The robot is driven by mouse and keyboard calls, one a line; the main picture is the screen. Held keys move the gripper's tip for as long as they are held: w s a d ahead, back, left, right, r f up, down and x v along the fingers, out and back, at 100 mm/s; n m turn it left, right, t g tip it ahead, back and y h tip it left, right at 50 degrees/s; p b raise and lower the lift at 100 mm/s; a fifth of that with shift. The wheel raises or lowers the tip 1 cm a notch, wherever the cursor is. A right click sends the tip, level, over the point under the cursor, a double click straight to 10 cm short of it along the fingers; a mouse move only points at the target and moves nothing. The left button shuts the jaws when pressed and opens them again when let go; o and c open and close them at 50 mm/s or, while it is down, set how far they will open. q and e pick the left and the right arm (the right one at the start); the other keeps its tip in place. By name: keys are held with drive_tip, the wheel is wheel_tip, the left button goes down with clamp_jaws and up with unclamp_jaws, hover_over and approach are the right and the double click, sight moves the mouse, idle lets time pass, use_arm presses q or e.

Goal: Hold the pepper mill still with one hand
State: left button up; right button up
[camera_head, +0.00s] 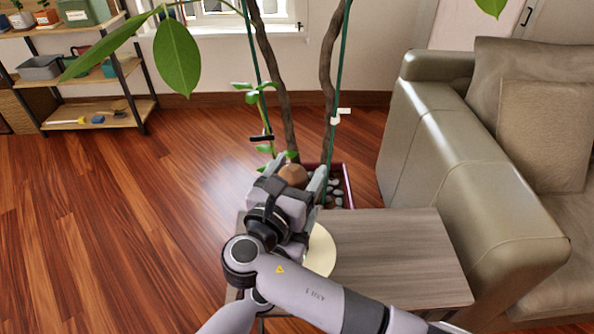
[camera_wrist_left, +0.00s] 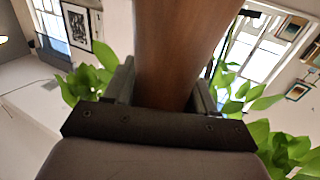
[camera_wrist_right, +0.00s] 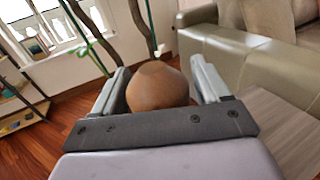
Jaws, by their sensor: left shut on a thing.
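The pepper mill's rounded brown top (camera_head: 293,174) shows in the head view above the near left part of the small table. My right gripper (camera_head: 296,181) is around this top; in the right wrist view the knob (camera_wrist_right: 158,88) sits between its open fingers (camera_wrist_right: 160,85), with a gap at the right finger. In the left wrist view the mill's brown wooden body (camera_wrist_left: 185,40) rises between the fingers of my left gripper (camera_wrist_left: 163,85), which is shut on it. In the head view my right arm hides the mill's body and the left gripper.
The small grey wooden table (camera_head: 395,255) has a pale round disc (camera_head: 322,252) on it, partly hidden; its right side is clear. A potted plant with thin trunks (camera_head: 327,90) stands just behind. A leather sofa (camera_head: 460,180) is close on the right. Open floor (camera_head: 100,230) lies left.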

idle(0.3)
wheel_tip(320, 180, up, 10)
idle(0.4)
drive_tip(key=w+d+f+n+t+y, duration=0.1)
drive_tip(key=w+d+n+t+y, duration=0.1)
drive_tip(key=n+y, duration=0.45)
drive_tip(key=w+d+f+n+t+y, duration=0.1)
drive_tip(key=w+d+f+n+y, duration=0.15)
drive_tip(key=y, duration=0.75)
drive_tip(key=s+d+f+n+g+y, duration=0.3)
drive_tip(key=s+f+n+g+y, duration=0.3)
drive_tip(key=s+n+g+y, duration=0.45)
drive_tip(key=w+a+h, duration=0.1)
drive_tip(key=a, duration=0.2)
drive_tip(key=w+a+m+g+h, duration=0.1)
drive_tip(key=w+a, duration=0.1)
drive_tip(key=a, duration=0.1)
drive_tip(key=w+a+g+h, duration=0.1)
drive_tip(key=w+a, duration=0.1)
drive_tip(key=a, duration=0.2)
drive_tip(key=shift+r, duration=0.1)
